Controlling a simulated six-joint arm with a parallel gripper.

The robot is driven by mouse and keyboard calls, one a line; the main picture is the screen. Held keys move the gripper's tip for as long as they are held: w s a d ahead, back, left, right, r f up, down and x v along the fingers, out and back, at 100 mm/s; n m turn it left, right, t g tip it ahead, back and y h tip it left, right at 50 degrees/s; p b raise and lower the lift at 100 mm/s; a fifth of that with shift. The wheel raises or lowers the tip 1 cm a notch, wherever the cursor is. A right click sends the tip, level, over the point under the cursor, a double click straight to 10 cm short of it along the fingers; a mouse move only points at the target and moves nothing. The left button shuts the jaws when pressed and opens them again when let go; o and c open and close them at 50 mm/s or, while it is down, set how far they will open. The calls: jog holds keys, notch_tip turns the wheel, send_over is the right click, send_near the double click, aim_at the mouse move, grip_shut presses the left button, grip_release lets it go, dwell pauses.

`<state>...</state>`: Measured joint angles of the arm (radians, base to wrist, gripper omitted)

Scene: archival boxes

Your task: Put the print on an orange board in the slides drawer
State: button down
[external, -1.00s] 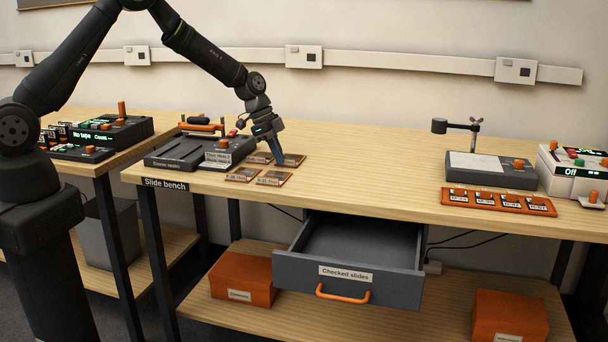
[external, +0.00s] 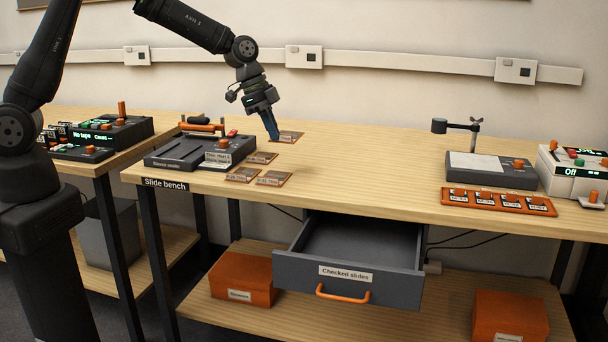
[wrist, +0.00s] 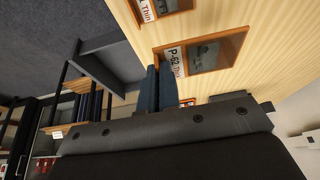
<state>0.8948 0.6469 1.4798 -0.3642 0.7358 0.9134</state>
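My gripper (external: 275,136) is shut on a print (external: 290,137) with an orange-brown board, held above the bench behind the other prints. In the wrist view the fingertips (wrist: 157,70) meet the print's labelled end; the print (wrist: 208,55) has a dark picture, and its label seems to read "P-62 Thin". The grip itself is partly hidden by the fingers. The grey drawer (external: 300,271) labelled "Checked slides" stands open under the bench, to the right of my gripper. Its visible floor is bare. What looks like the same drawer shows at left in the wrist view (wrist: 98,45).
Three similar prints, at the back (external: 262,157), front left (external: 242,175) and front right (external: 274,178), lie beside a dark slide device (external: 178,158). An orange rack (external: 498,202) and a grey stand (external: 490,172) are at right. The middle of the bench is clear.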

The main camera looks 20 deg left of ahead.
notch_tip(320, 180, up, 5)
jog(key=s+d+m+g, duration=0.2)
jog(key=s+d+m, duration=0.3)
jog(key=s+d, duration=1.5)
jog(key=shift+n, duration=0.3)
jog(key=f, duration=1.8)
jog(key=w+f, duration=0.1)
jog(key=f, duration=0.8)
jog(key=shift+f, duration=0.2)
jog(key=shift+f, duration=0.2)
jog(key=c, duration=1.7)
grip_release()
jog(key=shift+r, duration=0.1)
